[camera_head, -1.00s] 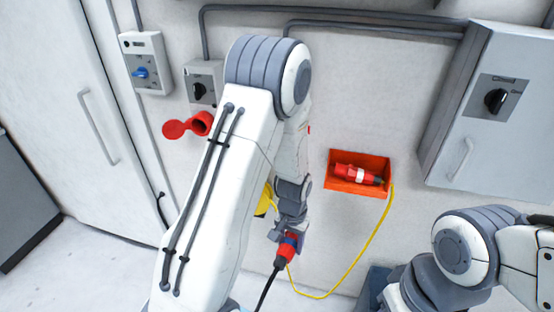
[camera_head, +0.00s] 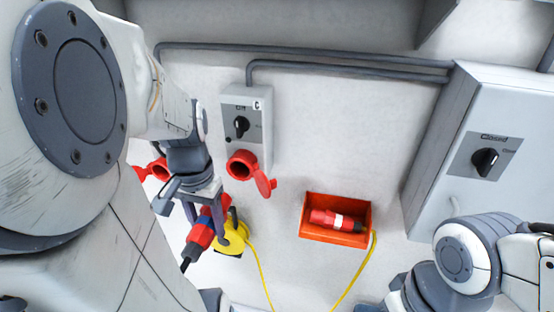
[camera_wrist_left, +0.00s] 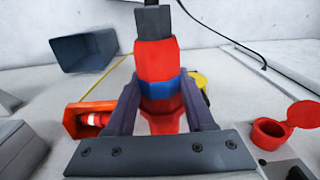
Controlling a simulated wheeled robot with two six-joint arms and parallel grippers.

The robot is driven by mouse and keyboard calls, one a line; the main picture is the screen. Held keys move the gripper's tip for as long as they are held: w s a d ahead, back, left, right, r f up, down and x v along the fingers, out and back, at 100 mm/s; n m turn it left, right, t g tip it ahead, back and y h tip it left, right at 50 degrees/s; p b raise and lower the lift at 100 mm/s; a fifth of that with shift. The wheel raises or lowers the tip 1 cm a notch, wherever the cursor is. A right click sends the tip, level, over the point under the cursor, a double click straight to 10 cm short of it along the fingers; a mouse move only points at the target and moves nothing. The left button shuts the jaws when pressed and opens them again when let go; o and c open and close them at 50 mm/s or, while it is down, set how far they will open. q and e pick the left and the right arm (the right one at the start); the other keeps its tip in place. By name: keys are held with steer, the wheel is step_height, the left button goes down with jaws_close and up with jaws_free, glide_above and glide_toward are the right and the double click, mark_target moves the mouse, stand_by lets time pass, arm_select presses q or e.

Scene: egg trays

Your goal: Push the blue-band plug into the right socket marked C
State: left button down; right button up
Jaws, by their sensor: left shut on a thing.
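The red plug with the blue band (camera_head: 200,236) is held in my left gripper (camera_head: 205,209), its dark cable end pointing down and left. In the left wrist view the blue band (camera_wrist_left: 160,86) sits between the two fingers. The socket marked C (camera_head: 241,165) is red, with its lid (camera_head: 264,181) open, below a grey switch box (camera_head: 254,110) lettered C. The plug is apart from it, lower and to its left. An open red socket also shows at right in the left wrist view (camera_wrist_left: 269,133). My right gripper is outside the frames.
Another red socket (camera_head: 158,169) is partly hidden behind my left arm. An orange tray (camera_head: 306,228) holds a red-and-white plug (camera_head: 337,220). A yellow object (camera_head: 230,243) and yellow cable hang close beside the held plug. A grey cabinet (camera_head: 432,150) stands right.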

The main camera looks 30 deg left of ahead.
arm_select(q)
steer(key=w+a, duration=0.1)
steer(key=w, duration=0.6)
steer(key=shift+w+a, duration=0.4)
stand_by(1.2)
steer(key=shift+w+a+p, duration=0.2)
steer(key=shift+w+p, duration=0.05)
steer(key=shift+w, duration=0.45)
steer(key=shift+w+a+p, duration=0.15)
steer(key=shift+w+p, duration=0.05)
steer(key=shift+w, duration=0.5)
stand_by(0.6)
stand_by(0.6)
steer(key=shift+w+a+p, duration=0.15)
steer(key=shift+w+p, duration=0.25)
steer(key=shift+w, duration=0.3)
steer(key=shift+w+a+p, duration=0.15)
steer(key=shift+w+p, duration=0.25)
steer(key=shift+w, duration=0.25)
stand_by(1.8)
